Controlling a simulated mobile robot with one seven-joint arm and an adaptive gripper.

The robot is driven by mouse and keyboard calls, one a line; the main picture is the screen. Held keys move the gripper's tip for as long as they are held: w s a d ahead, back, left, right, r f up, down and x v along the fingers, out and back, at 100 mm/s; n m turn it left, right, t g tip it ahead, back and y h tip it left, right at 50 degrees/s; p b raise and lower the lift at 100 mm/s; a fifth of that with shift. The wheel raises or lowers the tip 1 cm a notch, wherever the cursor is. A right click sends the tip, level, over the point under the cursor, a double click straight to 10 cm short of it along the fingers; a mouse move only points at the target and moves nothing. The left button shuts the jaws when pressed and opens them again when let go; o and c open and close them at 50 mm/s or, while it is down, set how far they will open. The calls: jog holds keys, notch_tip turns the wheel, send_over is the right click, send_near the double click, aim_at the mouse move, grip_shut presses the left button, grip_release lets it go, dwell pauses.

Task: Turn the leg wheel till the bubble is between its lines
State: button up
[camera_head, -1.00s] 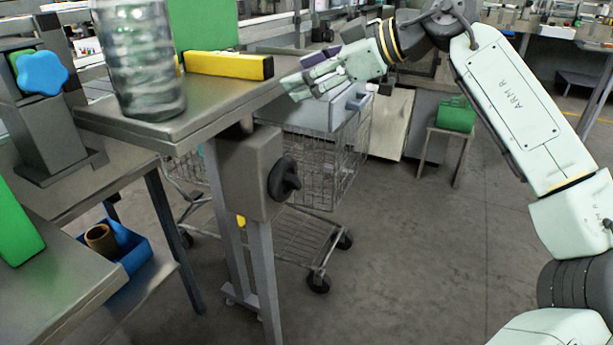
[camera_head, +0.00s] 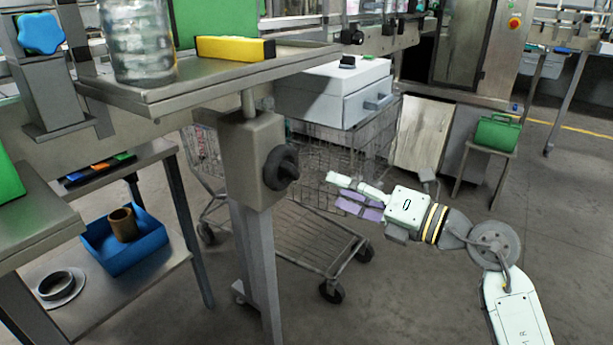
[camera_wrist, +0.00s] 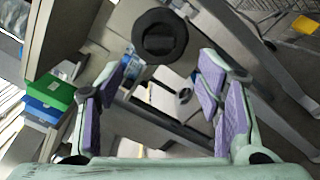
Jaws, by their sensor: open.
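The leg wheel (camera_head: 281,168) is a dark round handwheel on the right face of a grey box (camera_head: 250,150) at the top of the table leg. In the wrist view the wheel (camera_wrist: 160,36) shows beyond the fingertips, near the top middle. A yellow level (camera_head: 235,48) lies on the metal table top; its bubble and lines cannot be made out. My gripper (camera_head: 345,190) is open and empty, to the right of the wheel and slightly lower, apart from it. In the wrist view its purple-padded fingers (camera_wrist: 160,85) stand wide apart, with the wheel above the gap between them.
A wire cart (camera_head: 330,240) with a white drawer box (camera_head: 335,92) stands behind the leg. A clear ribbed container (camera_head: 137,42) stands on the table top (camera_head: 200,78). A blue bin (camera_head: 122,245) sits on the lower shelf at left.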

aim_at(296, 173)
jog(key=p+x, duration=0.2)
jog(key=x, duration=0.7)
jog(key=shift+w+a+p, duration=0.25)
jog(key=shift+a+p, duration=0.05)
jog(key=shift+c, duration=0.6)
jog(key=c, duration=1)
